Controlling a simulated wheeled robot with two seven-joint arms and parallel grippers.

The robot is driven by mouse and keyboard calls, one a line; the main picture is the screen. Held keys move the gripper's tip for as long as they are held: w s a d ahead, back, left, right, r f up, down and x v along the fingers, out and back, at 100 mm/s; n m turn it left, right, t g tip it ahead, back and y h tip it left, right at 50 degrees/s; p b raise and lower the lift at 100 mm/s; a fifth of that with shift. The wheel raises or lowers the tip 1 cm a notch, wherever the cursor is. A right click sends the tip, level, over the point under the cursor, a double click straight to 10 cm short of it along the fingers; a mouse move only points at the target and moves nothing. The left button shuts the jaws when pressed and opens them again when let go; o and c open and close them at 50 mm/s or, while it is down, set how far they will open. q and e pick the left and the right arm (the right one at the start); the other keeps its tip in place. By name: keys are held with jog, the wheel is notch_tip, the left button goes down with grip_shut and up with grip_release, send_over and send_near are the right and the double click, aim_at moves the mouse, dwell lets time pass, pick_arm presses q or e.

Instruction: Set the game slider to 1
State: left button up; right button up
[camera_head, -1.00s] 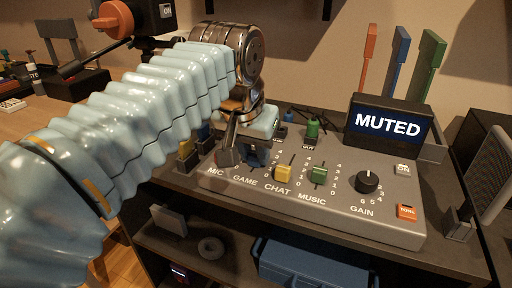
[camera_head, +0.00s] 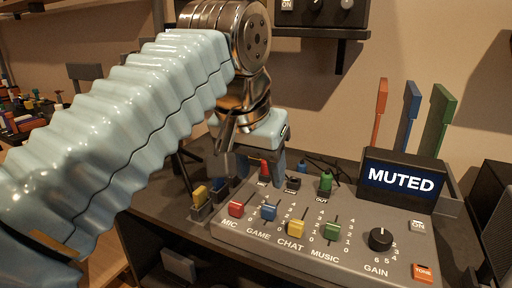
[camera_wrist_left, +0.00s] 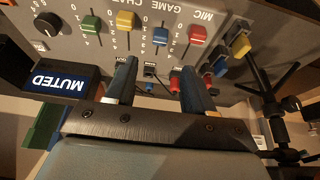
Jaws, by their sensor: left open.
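The grey mixer (camera_head: 350,259) has a slider row: red MIC (camera_head: 236,209), blue GAME (camera_head: 268,212), yellow CHAT (camera_head: 296,228) and green MUSIC (camera_head: 332,230). The blue GAME cap also shows in the left wrist view (camera_wrist_left: 160,36), partway along its slot; its exact number is hard to read. My left gripper (camera_head: 262,167) is open and empty, raised above the back of the mixer, apart from the GAME cap. In the left wrist view its two fingers (camera_wrist_left: 158,82) point toward the mixer, with the cap beyond their tips.
A GAIN knob (camera_head: 380,239) and an orange TONE button (camera_head: 423,272) are to the right. A MUTED display (camera_head: 401,179) stands behind them. Cable plugs, such as the green one (camera_head: 325,184), line the mixer's back edge. A shelf box overhangs behind.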

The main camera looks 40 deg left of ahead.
pick_arm(q)
jog(key=v, duration=0.3)
jog(key=shift+r, duration=0.1)
jog(key=shift+s, duration=0.1)
dwell(0.4)
